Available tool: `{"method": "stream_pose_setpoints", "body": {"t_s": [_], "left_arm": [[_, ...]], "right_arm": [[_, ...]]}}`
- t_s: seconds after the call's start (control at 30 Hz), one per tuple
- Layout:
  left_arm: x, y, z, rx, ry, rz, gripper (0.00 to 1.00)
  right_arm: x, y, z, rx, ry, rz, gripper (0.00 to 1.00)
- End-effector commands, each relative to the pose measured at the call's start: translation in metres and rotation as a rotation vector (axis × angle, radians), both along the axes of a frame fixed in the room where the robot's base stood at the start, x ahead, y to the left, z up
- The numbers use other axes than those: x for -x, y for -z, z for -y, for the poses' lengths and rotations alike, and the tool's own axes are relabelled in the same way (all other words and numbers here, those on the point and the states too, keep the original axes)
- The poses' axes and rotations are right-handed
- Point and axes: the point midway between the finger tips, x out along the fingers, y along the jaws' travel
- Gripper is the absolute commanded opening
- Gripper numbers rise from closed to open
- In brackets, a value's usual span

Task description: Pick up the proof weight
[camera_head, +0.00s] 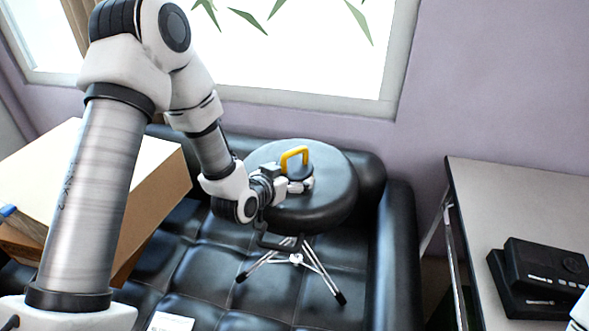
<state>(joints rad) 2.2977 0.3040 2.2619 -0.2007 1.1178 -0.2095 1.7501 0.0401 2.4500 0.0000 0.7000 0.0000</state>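The proof weight (293,152), as I take it, is a dark piece with a yellow arched handle on the round black stool seat (335,200). Its lower body is partly hidden behind my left gripper. My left gripper (303,186) reaches in from the left over the seat, its fingers right by the weight's dark body, below the yellow handle. I cannot tell whether the fingers touch the weight or how far they are open. My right gripper is not in view; only a white bit of what looks like my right arm (581,314) shows at the lower right edge.
The stool stands on a black tufted sofa (400,250) below a window. A large cardboard box (155,205) lies left, behind my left arm. A grey table (500,200) with black boxes (545,275) stands right. A white paper (170,322) lies at the front.

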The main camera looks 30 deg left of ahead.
Motion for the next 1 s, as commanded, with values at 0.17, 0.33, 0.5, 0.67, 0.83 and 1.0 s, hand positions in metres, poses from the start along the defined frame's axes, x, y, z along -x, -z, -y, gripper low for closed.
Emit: {"method": "stream_pose_setpoints", "body": {"t_s": [0.17, 0.33, 0.5, 0.67, 0.83, 1.0], "left_arm": [[0.0, 0.0, 0.0, 0.0, 0.0, 0.0, 0.26], [-0.001, -0.002, 0.0, -0.001, -0.001, 0.005, 0.24], [-0.001, -0.004, 0.0, -0.001, -0.001, 0.005, 0.24], [-0.001, -0.015, 0.0, -0.001, -0.001, 0.007, 0.24], [-0.001, -0.031, 0.0, 0.0, 0.0, 0.008, 0.24], [0.01, -0.037, 0.006, -0.001, 0.002, 0.004, 0.24]], "right_arm": [[0.0, 0.0, 0.0, 0.0, 0.0, 0.0, 0.4], [0.0, 0.0, 0.0, 0.0, 0.0, 0.0, 0.4], [0.0, 0.0, 0.0, 0.0, 0.0, 0.0, 0.4], [0.0, 0.001, 0.0, 0.0, 0.0, 0.0, 0.4], [0.0, 0.001, 0.0, 0.0, 0.0, 0.0, 0.4], [0.0, 0.005, 0.0, 0.0, 0.0, 0.0, 0.4]]}}
